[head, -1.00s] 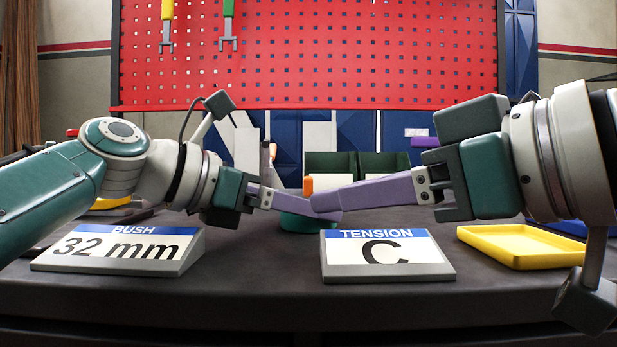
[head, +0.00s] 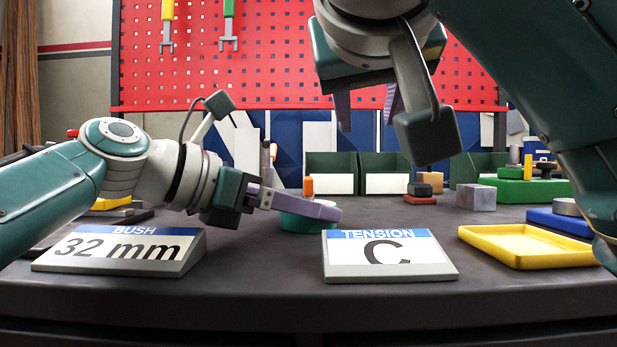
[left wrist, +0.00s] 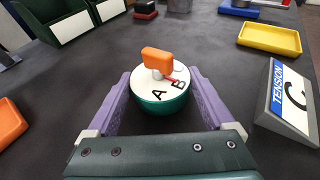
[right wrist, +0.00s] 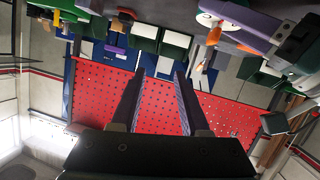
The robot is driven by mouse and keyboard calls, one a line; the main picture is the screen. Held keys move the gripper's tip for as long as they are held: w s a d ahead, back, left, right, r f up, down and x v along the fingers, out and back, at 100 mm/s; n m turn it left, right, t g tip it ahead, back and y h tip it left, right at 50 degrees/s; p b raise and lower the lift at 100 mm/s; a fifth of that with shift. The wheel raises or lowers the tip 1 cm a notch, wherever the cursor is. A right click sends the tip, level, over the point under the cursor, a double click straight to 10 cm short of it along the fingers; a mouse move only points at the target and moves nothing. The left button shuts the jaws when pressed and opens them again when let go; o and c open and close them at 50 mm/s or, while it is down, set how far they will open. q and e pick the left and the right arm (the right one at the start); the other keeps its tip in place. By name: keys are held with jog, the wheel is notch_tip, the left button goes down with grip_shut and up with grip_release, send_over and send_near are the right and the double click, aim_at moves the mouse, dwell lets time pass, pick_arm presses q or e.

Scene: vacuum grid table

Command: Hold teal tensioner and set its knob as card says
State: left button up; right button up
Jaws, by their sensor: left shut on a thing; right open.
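The teal tensioner (left wrist: 163,103) stands on the table between the two lilac fingers of my left gripper (left wrist: 160,112), which is shut on its base. Its white top shows letters A and B, a red mark beside B, and an orange knob (left wrist: 163,60) hiding part of the dial. In the head view my left gripper (head: 305,208) partly covers the tensioner (head: 305,224); the knob (head: 308,186) shows above. The card (head: 388,252) reads "TENSION C". My right gripper (head: 367,112) is open and empty, raised well above the table, its fingers pointing down in the head view.
A "BUSH 32 mm" card (head: 125,250) stands front left. A yellow tray (head: 525,258) lies at right. Green bins (head: 331,164), a grey block (head: 476,197) and a green block (head: 520,190) stand behind. Bare table lies between the TENSION card and the bins.

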jog(key=y, duration=0.2)
send_near(309, 178)
jog(key=r, duration=0.1)
jog(key=shift+g, duration=0.4)
jog(key=x, duration=1.2)
jog(key=shift+r, duration=0.15)
jog(key=shift+c, duration=0.2)
grip_shut()
